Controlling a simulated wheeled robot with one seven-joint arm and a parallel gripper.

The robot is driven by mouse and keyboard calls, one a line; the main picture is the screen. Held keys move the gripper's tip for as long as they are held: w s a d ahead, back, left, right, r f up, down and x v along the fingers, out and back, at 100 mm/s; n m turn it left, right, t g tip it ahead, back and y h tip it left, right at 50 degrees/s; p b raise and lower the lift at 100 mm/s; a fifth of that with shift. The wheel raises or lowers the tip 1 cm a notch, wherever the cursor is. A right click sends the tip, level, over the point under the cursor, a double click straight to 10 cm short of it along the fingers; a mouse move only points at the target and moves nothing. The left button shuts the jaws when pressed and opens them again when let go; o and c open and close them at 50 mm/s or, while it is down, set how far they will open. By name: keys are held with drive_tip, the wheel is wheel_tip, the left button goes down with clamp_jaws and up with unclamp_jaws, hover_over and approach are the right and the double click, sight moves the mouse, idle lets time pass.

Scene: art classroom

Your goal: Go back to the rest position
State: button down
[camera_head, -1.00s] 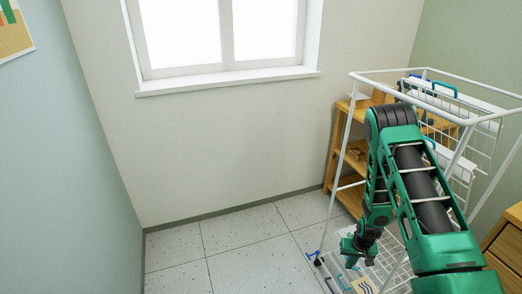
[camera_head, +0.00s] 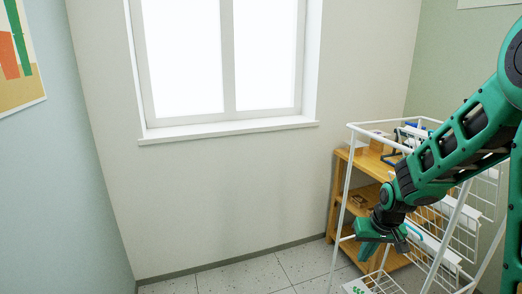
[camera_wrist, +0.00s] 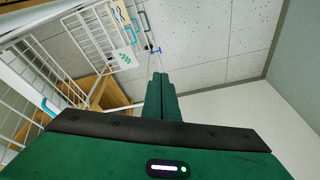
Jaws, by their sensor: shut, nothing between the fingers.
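My gripper (camera_head: 383,247) is green and black. In the head view it hangs at the end of my green arm, in front of the white wire cart. In the wrist view, my gripper's two green fingers (camera_wrist: 161,88) lie side by side, closed, with nothing between them. They point over the grey tiled floor, beside the cart's lower part.
A white wire cart (camera_head: 349,182) with several baskets stands at the right, close to my arm. A wooden shelf (camera_head: 345,208) stands behind it against the wall. A window (camera_head: 222,60) is in the back wall. The tiled floor (camera_head: 240,278) left of the cart is clear.

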drive_tip(key=s+a+r+t, duration=0.1)
drive_tip(key=s+r, duration=1.2)
drive_tip(key=r, duration=0.1)
drive_tip(key=s+d+m+g, duration=0.2)
drive_tip(key=s+d, duration=0.3)
drive_tip(key=s, duration=0.4)
drive_tip(key=s+d+f+m+g, duration=0.1)
drive_tip(key=s+d+m+g, duration=0.1)
drive_tip(key=s+d, duration=0.4)
drive_tip(key=s+m, duration=0.1)
drive_tip(key=s, duration=0.1)
drive_tip(key=shift+s+f+m, duration=0.15)
drive_tip(key=shift+s+m, duration=0.15)
drive_tip(key=shift+s, duration=0.05)
